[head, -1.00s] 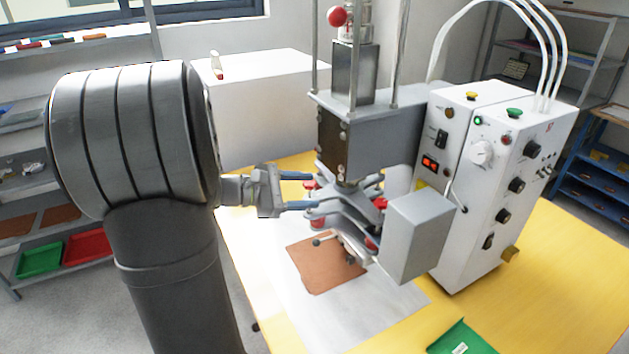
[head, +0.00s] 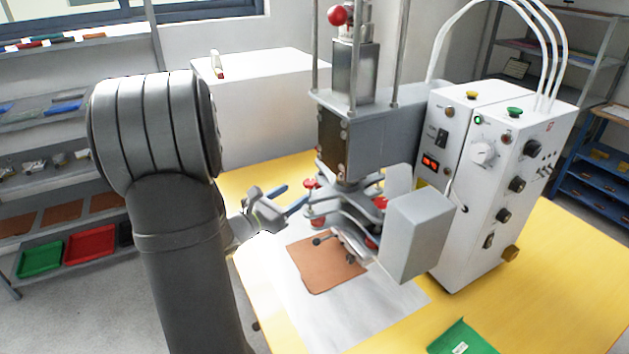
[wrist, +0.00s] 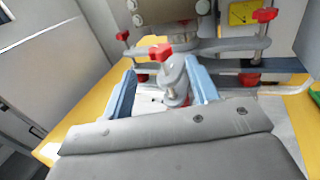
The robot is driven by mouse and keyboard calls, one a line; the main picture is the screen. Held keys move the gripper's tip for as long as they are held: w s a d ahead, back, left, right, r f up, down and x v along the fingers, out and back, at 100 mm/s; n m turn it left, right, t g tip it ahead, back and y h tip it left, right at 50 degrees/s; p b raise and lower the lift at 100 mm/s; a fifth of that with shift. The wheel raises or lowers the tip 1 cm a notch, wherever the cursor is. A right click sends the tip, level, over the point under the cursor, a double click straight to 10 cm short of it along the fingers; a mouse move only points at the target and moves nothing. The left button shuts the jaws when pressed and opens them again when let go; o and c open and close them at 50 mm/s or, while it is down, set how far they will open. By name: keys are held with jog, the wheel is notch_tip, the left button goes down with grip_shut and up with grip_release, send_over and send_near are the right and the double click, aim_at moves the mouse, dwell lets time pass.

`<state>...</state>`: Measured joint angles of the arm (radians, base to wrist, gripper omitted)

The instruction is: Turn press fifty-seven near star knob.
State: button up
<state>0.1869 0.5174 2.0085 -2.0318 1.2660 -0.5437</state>
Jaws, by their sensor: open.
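The press (head: 345,140) stands on the yellow table, with red star knobs around its lower plate. In the head view, one red star knob (head: 311,184) shows at the plate's left side, close to my fingertips. My gripper (head: 294,195) is open, with blue fingers angled up toward the press's left side. In the wrist view, a red star knob (wrist: 160,53) on a grey post appears between the two open fingers (wrist: 160,68), beyond their tips; contact is not visible. Other red star knobs appear at the left (wrist: 123,36) and right (wrist: 265,15). No number is readable on the press.
A white control box (head: 490,190) with dials stands right of the press. A brown sheet (head: 325,270) lies on white paper (head: 385,310) below the press head. A green tray (head: 462,338) is at the front. A white cabinet (head: 265,110) stands behind.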

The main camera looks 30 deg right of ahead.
aim_at(315, 180)
jog(key=x, duration=0.9)
jog(key=shift+d, duration=0.2)
jog(key=shift+c, duration=0.4)
jog(key=c, duration=0.9)
jog(key=shift+m+g, duration=0.4)
jog(key=shift+g, duration=0.2)
jog(key=m+g, duration=0.1)
jog(key=g, duration=0.1)
jog(key=m+g, duration=0.2)
jog(key=m+g+h, duration=0.1)
jog(key=g, duration=0.2)
jog(key=shift+s+m, duration=0.3)
jog(key=shift+s, duration=0.05)
jog(key=m+g+y, duration=0.1)
jog(key=g, duration=0.1)
jog(key=m+g, duration=0.2)
jog(key=g, duration=0.1)
jog(key=m+g+y, duration=0.1)
jog(key=m+g, duration=0.1)
jog(key=shift+s+g+y, duration=0.3)
jog(key=shift+s+g, duration=0.1)
jog(key=shift+a+m, duration=0.1)
jog(key=shift+m, duration=0.2)
